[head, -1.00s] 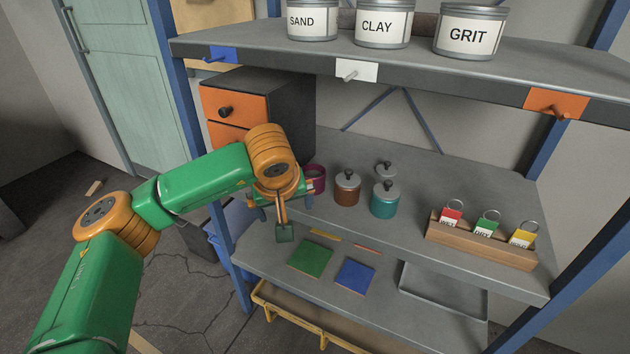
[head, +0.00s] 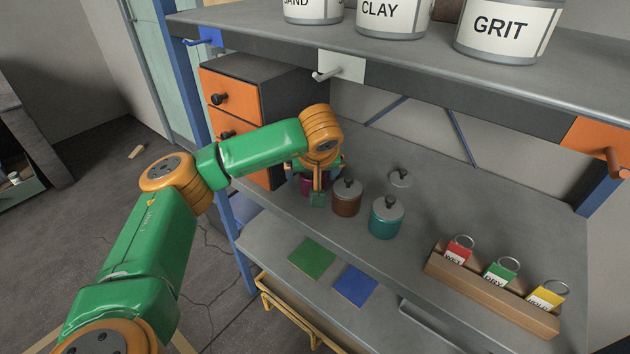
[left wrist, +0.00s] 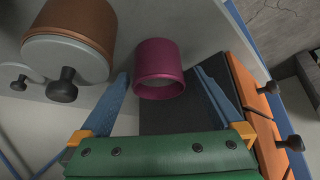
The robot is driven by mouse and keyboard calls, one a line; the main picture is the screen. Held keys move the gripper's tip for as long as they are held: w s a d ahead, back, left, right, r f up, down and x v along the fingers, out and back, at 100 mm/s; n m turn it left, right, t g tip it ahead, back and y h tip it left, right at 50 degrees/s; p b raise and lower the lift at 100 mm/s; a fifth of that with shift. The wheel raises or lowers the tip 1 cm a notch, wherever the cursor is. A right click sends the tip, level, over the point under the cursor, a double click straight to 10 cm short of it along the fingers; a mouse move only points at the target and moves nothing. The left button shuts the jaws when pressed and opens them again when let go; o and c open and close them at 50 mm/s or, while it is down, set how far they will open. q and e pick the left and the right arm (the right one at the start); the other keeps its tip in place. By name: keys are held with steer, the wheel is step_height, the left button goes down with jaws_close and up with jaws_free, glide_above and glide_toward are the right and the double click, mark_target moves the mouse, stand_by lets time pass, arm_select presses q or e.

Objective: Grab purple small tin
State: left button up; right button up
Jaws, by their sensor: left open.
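The purple tin (head: 305,187) stands open-topped on the middle shelf, left of the brown tin, partly hidden behind my left gripper in the head view. In the left wrist view the purple tin (left wrist: 160,66) shows whole, its open rim facing the camera. My left gripper (head: 312,172) is open at the tin. Its blue fingers (left wrist: 161,76) show one on each side of the tin, with visible gaps; I cannot tell how deep the tin sits between them. My right gripper is not in view.
A lidded brown tin (head: 346,199) and a teal tin (head: 386,219) stand close to the right. A loose lid (head: 400,177) lies behind them. The drawer unit (head: 272,95) is close on the left. The upper shelf (head: 430,65) overhangs. A wooden tag holder (head: 490,292) stands at right.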

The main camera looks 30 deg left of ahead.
arm_select(q)
steer(key=shift+x, duration=1.15)
steer(key=shift+d, duration=0.1)
steer(key=c, duration=1.5)
